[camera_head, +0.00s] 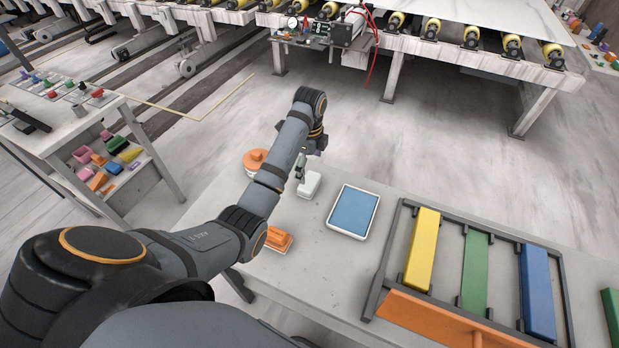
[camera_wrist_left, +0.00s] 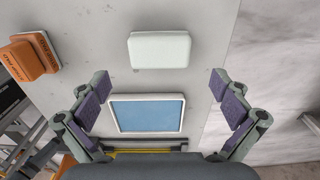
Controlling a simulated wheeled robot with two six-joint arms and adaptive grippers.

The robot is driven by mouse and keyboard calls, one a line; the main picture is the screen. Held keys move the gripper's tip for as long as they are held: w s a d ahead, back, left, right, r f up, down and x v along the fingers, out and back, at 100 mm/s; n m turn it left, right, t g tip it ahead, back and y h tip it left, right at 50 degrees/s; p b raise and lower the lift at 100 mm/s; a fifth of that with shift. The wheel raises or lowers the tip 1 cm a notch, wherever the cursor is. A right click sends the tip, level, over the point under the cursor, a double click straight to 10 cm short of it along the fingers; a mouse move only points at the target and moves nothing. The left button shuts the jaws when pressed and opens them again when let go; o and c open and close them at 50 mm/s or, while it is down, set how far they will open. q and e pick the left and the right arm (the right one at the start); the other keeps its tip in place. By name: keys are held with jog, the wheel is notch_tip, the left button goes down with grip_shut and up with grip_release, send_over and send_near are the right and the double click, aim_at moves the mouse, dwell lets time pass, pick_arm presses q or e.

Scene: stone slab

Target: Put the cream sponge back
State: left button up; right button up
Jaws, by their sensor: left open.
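The cream sponge (camera_head: 310,185) is a pale rounded block lying on the grey stone table. In the left wrist view the sponge (camera_wrist_left: 160,50) lies flat, above the space between my fingers. My left gripper (camera_head: 303,168) is over the table beside the sponge and partly hides it in the head view. In the left wrist view the left gripper (camera_wrist_left: 162,88) is open, its purple finger pads wide apart with nothing between them. A white-rimmed tray with a blue inside (camera_head: 375,217) lies right of the sponge. My right gripper does not show.
A dark rack (camera_head: 386,262) with yellow, green and blue bars stands at the right. A side cart (camera_head: 62,131) holds coloured items.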

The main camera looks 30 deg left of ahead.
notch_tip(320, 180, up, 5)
jog(key=p, duration=0.5)
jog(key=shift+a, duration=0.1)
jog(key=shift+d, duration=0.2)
